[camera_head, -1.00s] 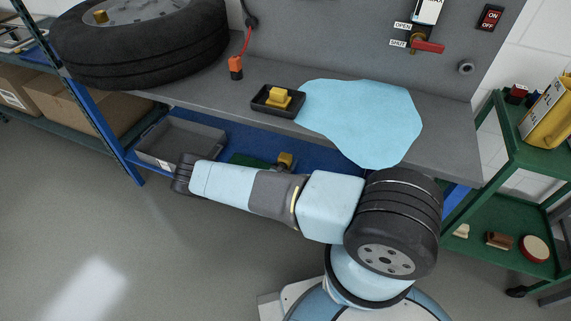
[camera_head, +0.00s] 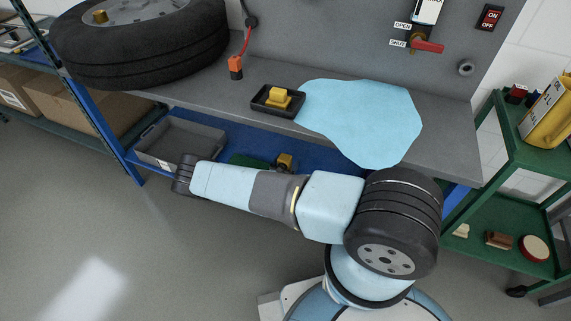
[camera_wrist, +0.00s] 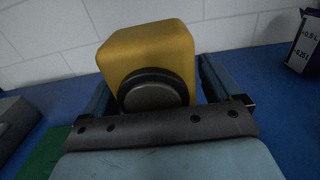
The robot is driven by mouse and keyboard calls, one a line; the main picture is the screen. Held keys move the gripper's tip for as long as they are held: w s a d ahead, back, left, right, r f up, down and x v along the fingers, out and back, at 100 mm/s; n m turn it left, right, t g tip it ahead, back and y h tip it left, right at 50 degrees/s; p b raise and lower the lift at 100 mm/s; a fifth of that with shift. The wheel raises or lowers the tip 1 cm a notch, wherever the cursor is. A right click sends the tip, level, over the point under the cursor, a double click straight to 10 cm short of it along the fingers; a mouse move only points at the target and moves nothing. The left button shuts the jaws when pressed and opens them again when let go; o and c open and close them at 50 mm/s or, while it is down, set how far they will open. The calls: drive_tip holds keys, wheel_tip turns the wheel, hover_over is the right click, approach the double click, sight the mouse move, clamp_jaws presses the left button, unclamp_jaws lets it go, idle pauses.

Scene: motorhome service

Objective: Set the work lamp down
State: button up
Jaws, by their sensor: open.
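The work lamp (camera_wrist: 148,55) is a yellow block with a round dark-rimmed face, upright on the blue lower shelf in the wrist view. My gripper (camera_wrist: 155,85) is open, with one finger on each side of the lamp. I cannot tell whether the fingers touch it. In the head view, a small yellow part of the lamp (camera_head: 285,160) shows above my arm, under the bench. My gripper is hidden in that view.
A grey bin (camera_head: 182,142) stands at the left on the blue shelf (camera_head: 330,160). A green mat (camera_wrist: 42,152) lies left of the lamp. A dark labelled container (camera_wrist: 306,45) stands at the right.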

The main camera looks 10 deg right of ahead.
drive_tip(key=v, duration=1.2)
